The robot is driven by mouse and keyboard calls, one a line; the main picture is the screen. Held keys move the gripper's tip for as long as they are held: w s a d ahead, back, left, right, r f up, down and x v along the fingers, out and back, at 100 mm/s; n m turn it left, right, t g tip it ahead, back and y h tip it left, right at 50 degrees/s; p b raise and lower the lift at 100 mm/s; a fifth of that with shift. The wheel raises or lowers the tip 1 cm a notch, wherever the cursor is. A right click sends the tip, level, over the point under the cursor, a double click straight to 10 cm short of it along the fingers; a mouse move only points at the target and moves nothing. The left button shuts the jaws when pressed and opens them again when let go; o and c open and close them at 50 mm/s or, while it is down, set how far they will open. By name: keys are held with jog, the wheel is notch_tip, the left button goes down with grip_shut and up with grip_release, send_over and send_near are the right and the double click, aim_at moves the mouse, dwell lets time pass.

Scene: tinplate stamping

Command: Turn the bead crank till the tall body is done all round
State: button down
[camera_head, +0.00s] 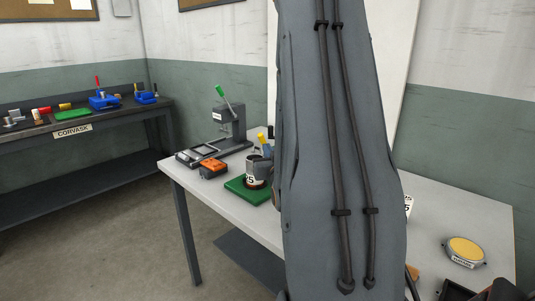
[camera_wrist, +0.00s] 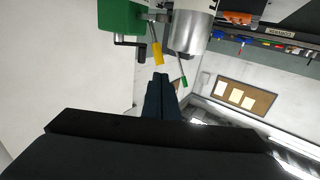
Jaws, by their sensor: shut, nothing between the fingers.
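In the wrist view my gripper (camera_wrist: 160,78) is shut and empty, with its dark fingertips just below a yellow handle (camera_wrist: 156,48). A dark crank (camera_wrist: 130,41) hangs beside a green part (camera_wrist: 121,16) at the top. A shiny metal cylinder, possibly the tall body (camera_wrist: 193,32), shows right of the yellow handle. I cannot see the bead on it. In the head view a green base (camera_head: 236,188) carries a small grey machine with a yellow handle (camera_head: 262,142). My arm hides what lies right of it, and my gripper is not seen there.
A lever press (camera_head: 231,122) with a green handle stands at the table's back. An orange-topped block (camera_head: 212,167) sits before it. A yellow-topped round piece (camera_head: 465,250) lies at the right. A side bench (camera_head: 72,130) holds several tools. The floor at left is clear.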

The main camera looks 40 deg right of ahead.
aim_at(269, 132)
jog(key=s+d+n+t+y+b, duration=0.15)
jog(key=d+n+y+b, duration=0.3)
jog(key=n, duration=0.75)
jog(key=s+d+n+t+y+b, duration=0.1)
jog(key=s+d+n+y+b, duration=0.3)
jog(key=n, duration=0.8)
jog(key=w, duration=0.4)
jog(key=w+d+p, duration=0.1)
jog(key=w, duration=0.3)
jog(key=w+d, duration=0.1)
jog(key=w, duration=0.4)
jog(key=shift+d, duration=0.1)
jog(key=shift+w+d, duration=0.35)
jog(key=shift+w, duration=0.05)
jog(key=shift+w+m+g+h+b, duration=0.25)
jog(key=shift+w+m+h+b, duration=0.1)
jog(key=shift+m+h+b, duration=0.55)
